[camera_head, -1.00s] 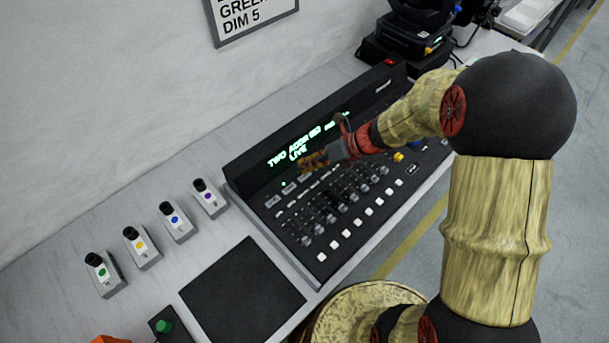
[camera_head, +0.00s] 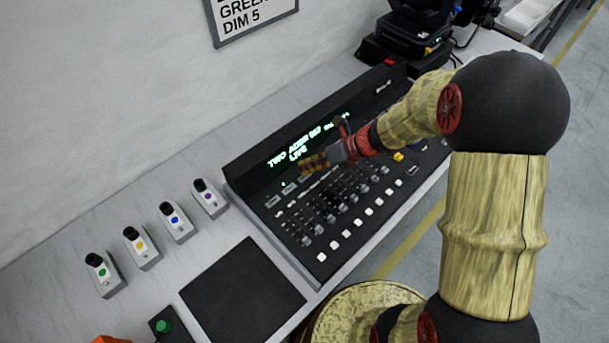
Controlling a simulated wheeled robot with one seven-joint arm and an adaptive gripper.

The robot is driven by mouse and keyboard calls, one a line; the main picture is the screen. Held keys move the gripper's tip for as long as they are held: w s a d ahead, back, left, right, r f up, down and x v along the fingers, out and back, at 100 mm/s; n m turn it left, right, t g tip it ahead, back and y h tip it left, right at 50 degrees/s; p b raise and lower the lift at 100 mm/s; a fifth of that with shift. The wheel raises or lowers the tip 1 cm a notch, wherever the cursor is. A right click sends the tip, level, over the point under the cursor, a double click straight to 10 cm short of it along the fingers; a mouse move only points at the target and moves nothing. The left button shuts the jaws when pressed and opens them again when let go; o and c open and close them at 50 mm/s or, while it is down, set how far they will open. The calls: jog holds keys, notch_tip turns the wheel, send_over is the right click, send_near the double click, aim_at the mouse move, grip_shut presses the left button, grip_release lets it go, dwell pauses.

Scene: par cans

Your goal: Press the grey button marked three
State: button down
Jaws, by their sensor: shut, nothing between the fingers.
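The black lighting console (camera_head: 315,255) lies on the white table with a green lit display (camera_head: 300,142) along its back; some of the text reads "TWO" and "LIVE". A row of small grey buttons (camera_head: 272,201) runs below the display; their markings are too small to read, and I cannot tell which is marked three. My gripper (camera_head: 304,166) is shut and empty, over the button row just below the display. It hides part of that row. I cannot tell whether its fingertips touch a button.
Several small boxes with coloured buttons (camera_head: 175,222) stand left of the console. A black pad (camera_head: 243,290) lies in front of them. A black stage light (camera_head: 415,30) stands behind the console. A wall sign (camera_head: 250,18) hangs above.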

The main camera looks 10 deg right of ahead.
jog(key=shift+f, duration=0.4)
dwell(0.7)
dwell(0.3)
jog(key=shift+r+p, duration=0.8)
jog(key=shift+p, duration=0.15)
notch_tip(320, 180, up, 5)
jog(key=p, duration=0.5)
jog(key=shift+r, duration=0.1)
dwell(0.5)
